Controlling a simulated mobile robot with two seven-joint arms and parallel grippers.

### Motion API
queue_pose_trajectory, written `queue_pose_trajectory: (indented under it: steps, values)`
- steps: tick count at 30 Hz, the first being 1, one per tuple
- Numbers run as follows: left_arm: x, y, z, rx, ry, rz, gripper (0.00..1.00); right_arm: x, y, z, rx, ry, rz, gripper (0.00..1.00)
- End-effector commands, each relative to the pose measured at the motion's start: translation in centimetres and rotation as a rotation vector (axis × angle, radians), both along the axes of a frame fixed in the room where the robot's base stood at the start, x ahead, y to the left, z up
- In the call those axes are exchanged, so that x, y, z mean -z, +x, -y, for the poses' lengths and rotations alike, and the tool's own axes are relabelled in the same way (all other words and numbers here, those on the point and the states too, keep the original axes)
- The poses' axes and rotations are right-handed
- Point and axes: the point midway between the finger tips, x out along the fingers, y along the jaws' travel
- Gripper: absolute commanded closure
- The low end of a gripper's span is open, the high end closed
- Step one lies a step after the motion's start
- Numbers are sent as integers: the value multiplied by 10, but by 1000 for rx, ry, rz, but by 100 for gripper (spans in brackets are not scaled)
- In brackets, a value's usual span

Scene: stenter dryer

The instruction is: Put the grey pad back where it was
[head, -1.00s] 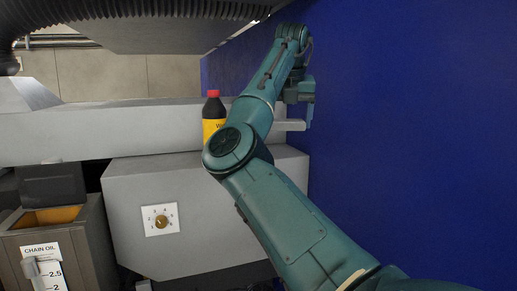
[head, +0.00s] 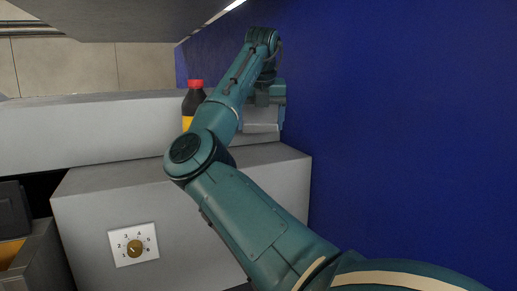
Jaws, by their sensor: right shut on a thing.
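My right gripper (head: 265,101) is at the end of the arm that crosses the view, over the ledge close to the blue wall. It is shut on the grey pad (head: 261,118), a light grey flat piece showing just below the gripper. The arm hides part of the area, and I cannot tell whether the pad touches the ledge. My left gripper is not in view.
A dark bottle with a red cap (head: 195,95) stands left of the forearm, partly hidden by it. A grey housing (head: 85,215) carries a dial (head: 134,248). A blue wall (head: 400,130) closes off the right. A bin (head: 45,255) is at lower left.

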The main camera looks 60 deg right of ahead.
Motion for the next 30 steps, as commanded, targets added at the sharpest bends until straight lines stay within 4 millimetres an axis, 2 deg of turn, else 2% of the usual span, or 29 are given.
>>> queue_pose_trajectory:
  steps: [3,8,15,26,27,30]
  values:
    - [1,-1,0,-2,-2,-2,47,19,0,-1,-1,1,-1,40]
    - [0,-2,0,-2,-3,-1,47,30,0,0,0,-1,1,40]
    - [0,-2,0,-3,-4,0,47,61,0,0,0,0,0,40]
    - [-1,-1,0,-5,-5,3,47,65,0,0,0,-1,0,40]
    - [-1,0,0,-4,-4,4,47,65,0,0,0,-1,0,18]
    - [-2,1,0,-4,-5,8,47,65,0,0,0,-1,1,9]
